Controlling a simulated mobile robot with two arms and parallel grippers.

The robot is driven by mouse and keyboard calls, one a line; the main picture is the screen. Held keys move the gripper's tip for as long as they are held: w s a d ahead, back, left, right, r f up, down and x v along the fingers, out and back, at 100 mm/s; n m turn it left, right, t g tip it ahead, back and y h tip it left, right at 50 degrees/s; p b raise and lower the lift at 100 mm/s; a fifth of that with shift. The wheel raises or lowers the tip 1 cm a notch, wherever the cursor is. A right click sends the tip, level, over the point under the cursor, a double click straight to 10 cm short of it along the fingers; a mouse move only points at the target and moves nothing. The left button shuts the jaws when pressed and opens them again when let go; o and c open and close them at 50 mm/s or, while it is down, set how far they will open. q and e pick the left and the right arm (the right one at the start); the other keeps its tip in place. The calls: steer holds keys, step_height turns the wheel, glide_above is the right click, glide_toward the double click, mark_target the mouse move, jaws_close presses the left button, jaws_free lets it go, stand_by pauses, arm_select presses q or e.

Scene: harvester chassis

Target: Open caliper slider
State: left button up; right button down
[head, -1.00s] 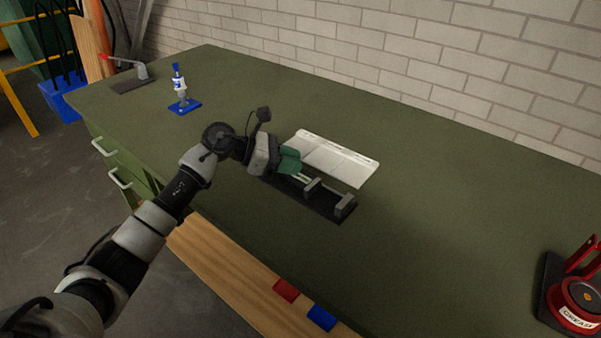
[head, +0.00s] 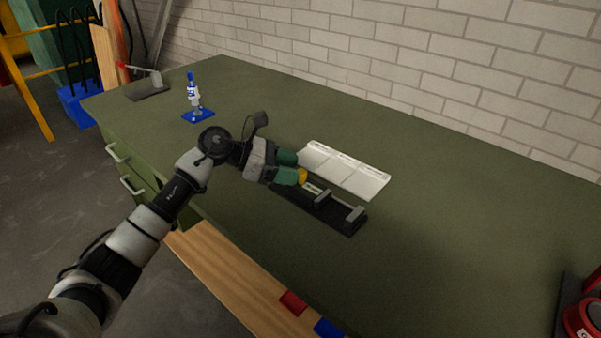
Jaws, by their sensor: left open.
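The caliper slider (head: 323,199) is a dark base with a light rail and two grey upright blocks, lying on the green workbench near its front edge. A small yellow piece (head: 302,176) shows at its left end, right by the fingertips. My left gripper (head: 290,168) has green fingers and is open, just above the slider's left end. Its fingers partly hide that end, so I cannot tell whether they touch the yellow piece. My right gripper is not in view.
A white sectioned tray (head: 345,171) lies just behind the slider. A blue-and-white bottle on a blue base (head: 195,100) and a red-handled lever fixture (head: 148,86) stand at the back left. The bench's right middle is clear.

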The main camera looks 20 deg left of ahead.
arm_select(q)
steer(key=b+v, duration=0.1)
steer(key=v, duration=0.6)
steer(key=shift+s+a, duration=0.15)
steer(key=shift+a, duration=0.1)
